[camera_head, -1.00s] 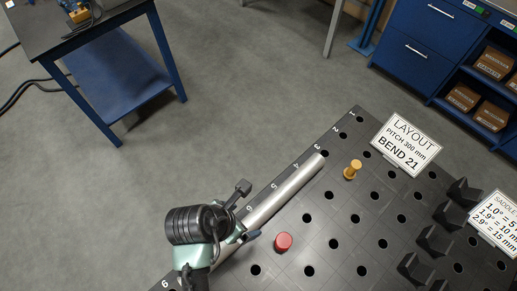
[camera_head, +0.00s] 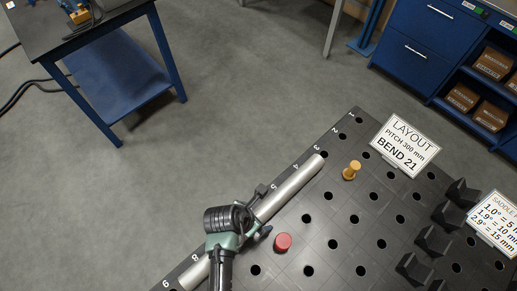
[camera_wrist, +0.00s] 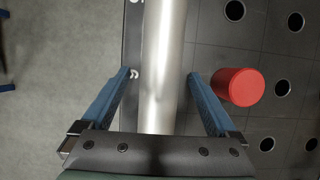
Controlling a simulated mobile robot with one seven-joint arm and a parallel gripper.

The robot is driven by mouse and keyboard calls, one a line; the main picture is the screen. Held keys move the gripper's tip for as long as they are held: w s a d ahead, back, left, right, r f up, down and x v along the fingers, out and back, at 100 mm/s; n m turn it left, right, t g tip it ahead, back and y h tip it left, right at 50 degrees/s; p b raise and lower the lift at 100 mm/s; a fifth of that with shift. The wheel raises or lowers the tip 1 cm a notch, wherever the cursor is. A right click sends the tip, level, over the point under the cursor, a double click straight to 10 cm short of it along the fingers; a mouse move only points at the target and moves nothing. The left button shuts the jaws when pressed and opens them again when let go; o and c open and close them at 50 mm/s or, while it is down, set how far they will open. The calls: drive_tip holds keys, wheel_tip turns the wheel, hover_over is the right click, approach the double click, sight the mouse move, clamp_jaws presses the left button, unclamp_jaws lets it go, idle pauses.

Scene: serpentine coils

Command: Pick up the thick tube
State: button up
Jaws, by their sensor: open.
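The thick tube (camera_head: 291,188) is a long, shiny grey metal tube lying along the left edge of the black perforated table. In the wrist view the tube (camera_wrist: 162,70) runs top to bottom between the two blue fingers. My gripper (camera_wrist: 159,75) is open, with one finger on each side of the tube and a visible gap on both sides. In the head view my gripper (camera_head: 263,211) is over the tube's middle part and hides some of it. Whether the fingertips reach down beside the tube cannot be told.
A red round peg (camera_head: 283,242) stands just right of my gripper; in the wrist view the red peg (camera_wrist: 238,87) is close beside the right finger. Black saddle blocks (camera_head: 433,240) are at the right. Open floor lies left.

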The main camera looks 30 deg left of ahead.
clamp_jaws()
idle(0.5)
drive_tip(key=shift+w+r, duration=0.1)
